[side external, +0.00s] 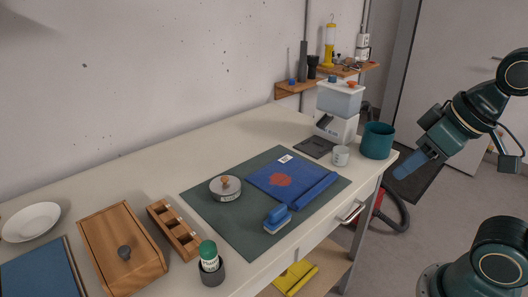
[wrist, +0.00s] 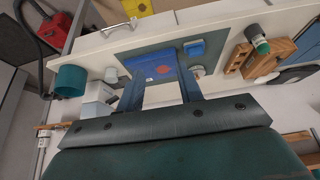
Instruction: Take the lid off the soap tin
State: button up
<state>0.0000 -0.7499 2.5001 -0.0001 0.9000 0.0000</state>
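The soap tin is most likely the round grey tin (side external: 226,193) on the dark green mat (side external: 253,237). Its lid (side external: 225,184) has an orange-brown knob and appears to be on it. In the wrist view the tin (wrist: 199,71) is small and partly hidden behind one finger. My gripper (side external: 407,167) is in the air beyond the right end of the table, well away from the tin. In the wrist view my gripper (wrist: 158,68) shows its two blue fingers apart, with nothing between them.
A teal pot (side external: 377,141), white cup (side external: 341,155) and white dispenser (side external: 337,125) stand right. A wooden box (side external: 123,250), wooden rack (side external: 174,230) and green-capped bottle (side external: 208,254) stand left.

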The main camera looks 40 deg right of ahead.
jog(key=o, duration=0.6)
jog(key=w+a+r+n+g+y, duration=0.1)
jog(key=w+a+r+n, duration=0.15)
jog(key=w, duration=0.45)
jog(key=w+a+r+n+g+y, duration=0.1)
jog(key=w+r+n, duration=0.15)
jog(key=w, duration=0.45)
jog(key=w+a+r+n, duration=0.1)
jog(key=w+a+n, duration=0.15)
jog(key=w, duration=0.45)
jog(key=w+f+n+g, duration=0.1)
jog(key=w+f+n, duration=0.3)
jog(key=w, duration=0.5)
jog(key=w+a+f+n+g+y, duration=0.1)
jog(key=w+f+n+g, duration=0.1)
jog(key=w+f+n, duration=0.2)
jog(key=w+f, duration=0.3)
jog(key=w, duration=0.1)
jog(key=shift+w, duration=0.4)
jog(key=shift+a, duration=0.1)
